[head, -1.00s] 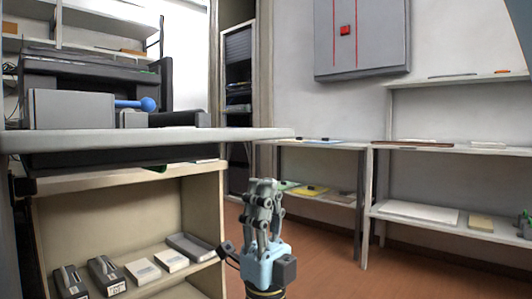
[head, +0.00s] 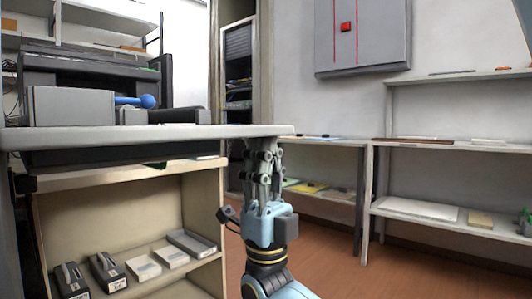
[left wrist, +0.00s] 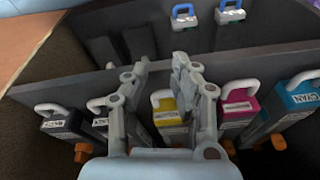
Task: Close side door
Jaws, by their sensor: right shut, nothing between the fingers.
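A dark printer-like machine (head: 90,75) stands on the tabletop at the left of the head view. I cannot make out which part is the side door. My right gripper (head: 264,148) points upward with its fingers together and empty. Its fingertips show at the tabletop's right end; I cannot tell whether they touch it. In the left wrist view, my left gripper (left wrist: 160,65) has its fingers apart over an open bay. A yellow cartridge (left wrist: 170,118) shows between the fingers, not gripped. Magenta (left wrist: 237,107) and cyan (left wrist: 290,100) cartridges sit to its right.
A grey box (head: 70,108) and a blue knobbed piece (head: 135,101) are at the tabletop (head: 200,131). A beige cabinet (head: 120,215) below holds several small boxes. White shelves (head: 430,225) stand at the right. The brown floor (head: 345,270) is clear between.

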